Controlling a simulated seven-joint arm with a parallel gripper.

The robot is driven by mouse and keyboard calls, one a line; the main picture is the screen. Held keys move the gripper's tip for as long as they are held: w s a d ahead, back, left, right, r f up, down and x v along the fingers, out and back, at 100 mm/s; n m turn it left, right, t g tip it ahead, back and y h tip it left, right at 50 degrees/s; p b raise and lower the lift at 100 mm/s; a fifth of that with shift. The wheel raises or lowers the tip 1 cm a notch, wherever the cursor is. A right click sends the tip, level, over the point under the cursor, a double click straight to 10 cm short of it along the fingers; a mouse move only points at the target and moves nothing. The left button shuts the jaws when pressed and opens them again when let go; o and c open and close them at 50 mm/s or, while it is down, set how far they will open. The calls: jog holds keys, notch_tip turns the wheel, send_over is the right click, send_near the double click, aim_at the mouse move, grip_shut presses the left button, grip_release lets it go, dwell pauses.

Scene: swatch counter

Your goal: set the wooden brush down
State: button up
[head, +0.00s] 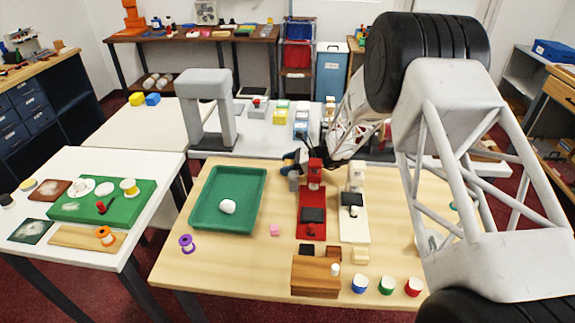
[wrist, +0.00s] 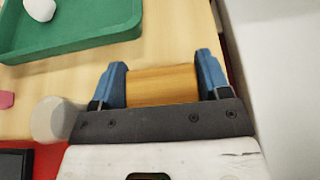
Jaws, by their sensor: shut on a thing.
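The wooden brush (wrist: 162,86) shows in the wrist view as a plain wooden block between the two blue fingers of my gripper (wrist: 162,80). My gripper is shut on it, with a finger against each end. Its bristles, if any, are hidden. In the head view my gripper (head: 291,160) is small, near the far edge of the wooden table (head: 220,270), just right of the green tray (head: 195,215) and behind the red stand (head: 312,229). The brush cannot be made out there. I cannot tell whether it touches the table.
A grey cylinder (wrist: 50,120) stands close to the left of my gripper. The green tray holds a white lump (head: 227,206). A cream stand (head: 354,228) is beside the red one. A pink block (head: 275,230) lies on otherwise bare wood between tray and red stand.

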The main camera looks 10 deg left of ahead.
jog(key=shift+f, duration=0.55)
dwell(0.4)
jog(key=o, duration=1)
jog(key=shift+r, duration=0.1)
